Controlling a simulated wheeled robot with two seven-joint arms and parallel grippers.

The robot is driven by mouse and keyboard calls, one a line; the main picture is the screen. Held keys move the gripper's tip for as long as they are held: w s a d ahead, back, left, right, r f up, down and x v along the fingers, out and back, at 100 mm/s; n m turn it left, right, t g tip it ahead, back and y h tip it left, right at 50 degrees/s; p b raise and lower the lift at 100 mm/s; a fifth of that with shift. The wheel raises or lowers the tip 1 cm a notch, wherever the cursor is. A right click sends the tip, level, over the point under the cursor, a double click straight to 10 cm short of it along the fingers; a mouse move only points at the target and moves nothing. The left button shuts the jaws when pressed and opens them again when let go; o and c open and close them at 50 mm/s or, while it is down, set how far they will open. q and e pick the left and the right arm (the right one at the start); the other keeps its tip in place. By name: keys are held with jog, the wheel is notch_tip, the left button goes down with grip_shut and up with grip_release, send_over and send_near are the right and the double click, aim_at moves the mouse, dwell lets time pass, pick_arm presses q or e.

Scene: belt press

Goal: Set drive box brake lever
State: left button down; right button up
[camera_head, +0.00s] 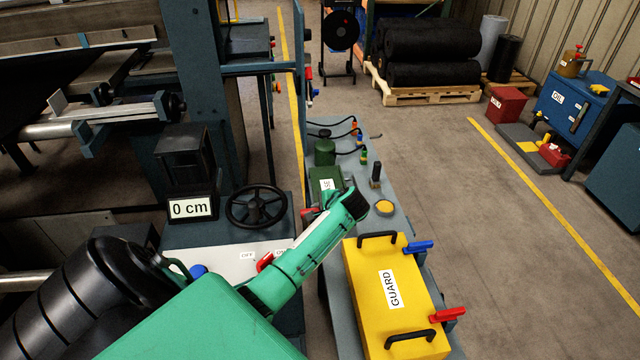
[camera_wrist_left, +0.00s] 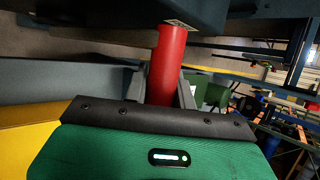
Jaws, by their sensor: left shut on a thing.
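A red lever handle (camera_wrist_left: 168,65) stands upright in the left wrist view, between the fingers of my left gripper (camera_wrist_left: 163,88), which is shut on it. The top of the handle ends near a dark panel with a small label. In the head view a bit of red (camera_head: 309,214) shows beside my green left arm, which reaches over the grey bench. The fingers there are mostly hidden by the arm. The drive box behind it is largely covered; a green housing (camera_head: 324,182) with a partly hidden label shows. My right gripper is not in view.
A yellow guard box (camera_head: 390,300) with black handles and blue and red levers sits close on the right. A black handwheel (camera_head: 256,206) and a "0 cm" display (camera_head: 190,207) are left of my arm. Open floor lies to the right.

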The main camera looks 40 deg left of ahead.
pick_arm(q)
jog(key=shift+w+a+f, duration=0.6)
jog(key=shift+w+a, duration=0.25)
jog(key=shift+a, duration=0.1)
jog(key=c, duration=1.1)
grip_release()
jog(key=shift+w+f, duration=0.1)
jog(key=shift+c, duration=0.2)
jog(key=b+v, duration=0.2)
jog(key=v, duration=1.1)
jog(key=shift+r, duration=0.45)
jog(key=shift+d+f, duration=0.1)
jog(key=shift+d, duration=0.15)
